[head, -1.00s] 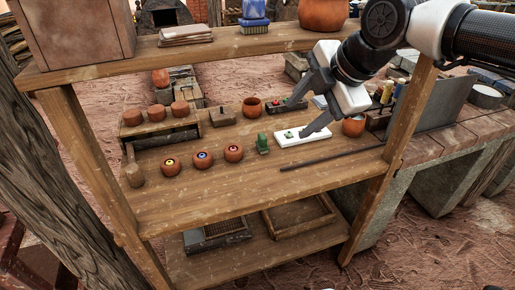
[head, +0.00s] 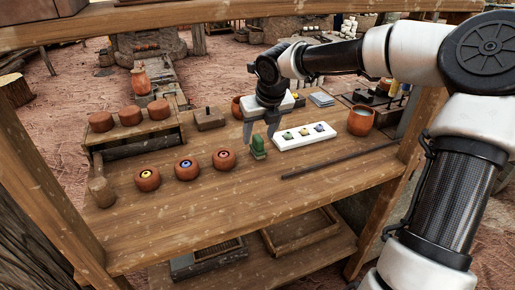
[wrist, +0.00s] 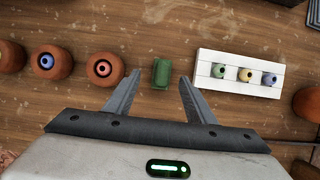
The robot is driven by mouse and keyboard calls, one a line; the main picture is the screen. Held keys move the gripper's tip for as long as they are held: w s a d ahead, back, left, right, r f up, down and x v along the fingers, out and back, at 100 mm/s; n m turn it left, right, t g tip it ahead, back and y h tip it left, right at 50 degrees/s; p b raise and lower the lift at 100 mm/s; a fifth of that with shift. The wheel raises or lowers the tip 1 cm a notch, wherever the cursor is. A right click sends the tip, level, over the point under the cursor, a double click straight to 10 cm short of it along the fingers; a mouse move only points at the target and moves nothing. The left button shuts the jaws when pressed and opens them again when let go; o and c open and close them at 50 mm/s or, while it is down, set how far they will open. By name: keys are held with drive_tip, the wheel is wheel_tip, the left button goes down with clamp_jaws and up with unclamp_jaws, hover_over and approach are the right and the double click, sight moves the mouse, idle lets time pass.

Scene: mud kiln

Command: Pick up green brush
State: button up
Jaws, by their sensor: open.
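The green brush (head: 258,148) stands on the wooden shelf between the red-centred clay pot and a white tray. In the wrist view the green brush (wrist: 161,73) lies between my two fingertips, a little beyond them. My gripper (head: 259,141) is open and empty, with its fingers pointing down at the brush. In the wrist view my gripper (wrist: 160,82) has one finger on each side of the brush, with gaps at both sides. I cannot tell how high the fingertips are above the shelf.
The white tray (head: 287,143) with small coloured pieces is close on the right. A round clay pot (head: 224,160) is close on the left, with similar pots beyond. A dark rod (head: 340,160) lies at the right. The shelf front (head: 200,215) is clear.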

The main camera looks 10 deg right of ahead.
sight(258, 137)
drive_tip(key=b+x, duration=0.1)
drive_tip(key=x, duration=0.3)
drive_tip(key=shift+w+d+f, duration=0.1)
drive_tip(key=shift+w+d, duration=0.05)
drive_tip(key=shift+w, duration=0.15)
drive_tip(key=shift+c, duration=0.4)
drive_tip(key=c, duration=1.1)
